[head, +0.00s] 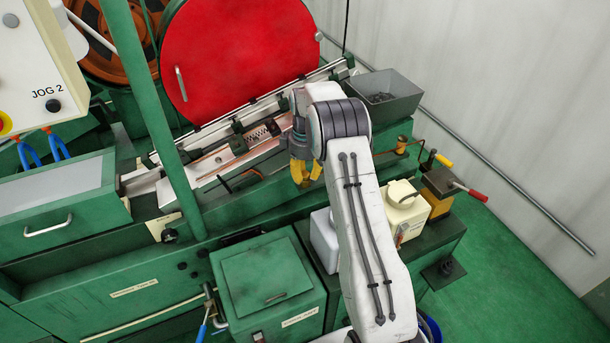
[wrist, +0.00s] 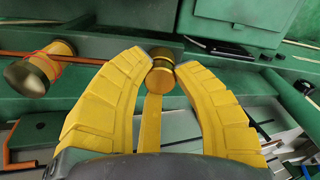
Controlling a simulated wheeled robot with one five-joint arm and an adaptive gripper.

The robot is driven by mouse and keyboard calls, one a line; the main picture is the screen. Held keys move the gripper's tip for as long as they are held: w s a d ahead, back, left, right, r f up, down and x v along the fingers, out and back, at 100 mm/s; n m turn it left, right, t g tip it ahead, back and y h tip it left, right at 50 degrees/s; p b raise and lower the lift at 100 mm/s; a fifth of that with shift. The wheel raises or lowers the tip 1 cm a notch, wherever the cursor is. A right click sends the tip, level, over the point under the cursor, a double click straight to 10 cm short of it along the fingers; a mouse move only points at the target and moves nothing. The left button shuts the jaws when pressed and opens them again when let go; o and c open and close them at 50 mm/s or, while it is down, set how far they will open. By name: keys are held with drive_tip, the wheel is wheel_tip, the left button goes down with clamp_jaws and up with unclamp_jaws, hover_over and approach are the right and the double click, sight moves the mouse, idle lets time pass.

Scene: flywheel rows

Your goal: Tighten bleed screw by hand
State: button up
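A small brass knob (wrist: 161,74) with a dark band, perhaps the bleed screw, shows in the wrist view between my fingertips. My gripper (wrist: 160,64) has yellow ribbed fingers that curve in on the knob's left and right. Whether they touch it or only flank it, I cannot tell. A narrow yellow strip runs below the knob, between the fingers. In the head view my gripper (head: 305,178) points down in front of the machine's green front ledge, its yellow fingertips slightly apart. The knob is hidden there by my gripper and arm.
A larger brass fitting (wrist: 38,68) with a red wire loop lies left in the wrist view. In the head view a grey bin (head: 385,92), a cream container (head: 404,212) and a red-handled lever (head: 470,191) stand right of my arm. A green box (head: 268,285) stands below left.

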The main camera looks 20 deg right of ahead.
sight(305, 174)
clamp_jaws()
drive_tip(key=m, duration=0.4)
drive_tip(key=shift+m, duration=0.4)
drive_tip(key=shift+m, duration=0.3)
drive_tip(key=m, duration=0.3)
drive_tip(key=shift+s+f+m, duration=0.1)
drive_tip(key=shift+m, duration=0.2)
drive_tip(key=shift+o, duration=1.5)
unclamp_jaws()
drive_tip(key=shift+r, duration=0.25)
drive_tip(key=shift+r+p, duration=0.95)
drive_tip(key=shift+r, duration=0.45)
